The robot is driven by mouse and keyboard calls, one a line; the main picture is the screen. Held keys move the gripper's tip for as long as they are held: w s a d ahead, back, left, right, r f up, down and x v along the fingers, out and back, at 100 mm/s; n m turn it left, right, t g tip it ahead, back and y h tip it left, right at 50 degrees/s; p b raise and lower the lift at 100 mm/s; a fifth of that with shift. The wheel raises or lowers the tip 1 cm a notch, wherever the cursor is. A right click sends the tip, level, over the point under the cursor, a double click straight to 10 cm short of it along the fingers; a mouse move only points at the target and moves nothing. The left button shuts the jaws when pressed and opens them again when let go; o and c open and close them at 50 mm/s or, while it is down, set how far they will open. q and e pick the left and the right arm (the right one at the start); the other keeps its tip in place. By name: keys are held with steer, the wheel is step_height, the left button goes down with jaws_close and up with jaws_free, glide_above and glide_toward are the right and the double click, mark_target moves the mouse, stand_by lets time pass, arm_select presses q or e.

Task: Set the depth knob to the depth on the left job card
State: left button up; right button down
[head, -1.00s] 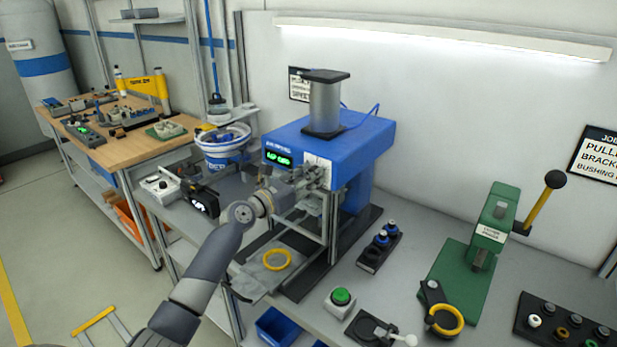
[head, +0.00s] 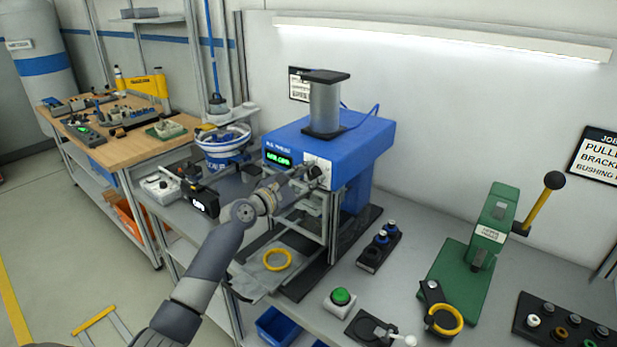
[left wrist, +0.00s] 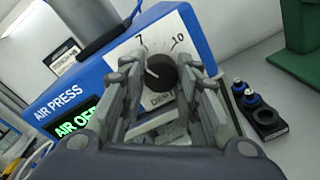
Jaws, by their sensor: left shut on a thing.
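The depth knob (left wrist: 160,73) is a black round knob on a white dial plate (left wrist: 182,43) on the front of the blue air press (head: 290,140). In the left wrist view "7" and "10" can be read on the dial, and a pale pointer line on the knob points up and left, near the 7. My left gripper (head: 308,179) is at the dial, its fingers on both sides of the knob, shut on it. The left job card (head: 298,84) hangs on the wall behind the press, partly hidden; its text is too small to read. My right gripper is out of view.
The press's green display (head: 277,159) seems to read "AIR OFF". A yellow ring (head: 277,260) lies below the press. A green button box (head: 341,300), a green lever press (head: 480,245) and a plug holder (head: 379,248) stand to the right. Another job card (head: 597,155) is at far right.

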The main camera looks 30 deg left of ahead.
arm_select(q)
steer(key=m, duration=0.4)
steer(key=shift+m, duration=0.3)
steer(key=m, duration=0.3)
steer(key=shift+y+b, duration=0.3)
steer(key=shift+b, duration=0.05)
steer(key=m, duration=0.4)
steer(key=shift+m+b, duration=0.3)
steer(key=shift+b, duration=0.05)
steer(key=shift+d+m+y, duration=0.1)
steer(key=shift+m+y, duration=0.2)
steer(key=shift+m, duration=1.2)
steer(key=shift+b, duration=0.3)
steer(key=o, duration=1.1)
steer(key=s, duration=1.2)
steer(key=shift+a+r, duration=0.3)
